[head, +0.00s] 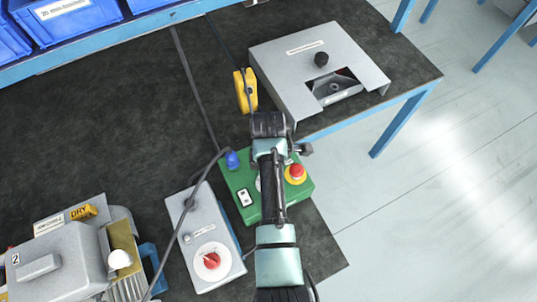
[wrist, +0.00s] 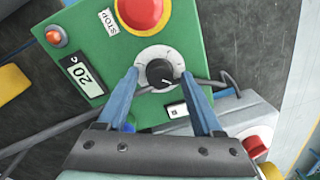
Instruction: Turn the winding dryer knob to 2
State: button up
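My gripper (wrist: 160,74) is open in the wrist view, its two blue fingers on either side of a black knob (wrist: 160,73) on a round silver dial. I cannot tell whether they touch it. The knob is on a green box (wrist: 112,48), which also shows under my arm in the head view (head: 270,210). The dial's marks are too small to read. A second, red knob on a white dial (head: 212,261) is on a grey box (head: 190,222). No readable label tells which is the winding dryer knob.
The green box has a red stop button (head: 296,172) and a white rocker switch (head: 244,197). A grey cable crosses beside the boxes. A motor (head: 60,265) with a DRY tag stands left, a grey housing (head: 285,70) behind. The dark bench (head: 100,130) is clear left of centre.

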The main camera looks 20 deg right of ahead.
grip_shut()
jog(key=shift+r, duration=0.1)
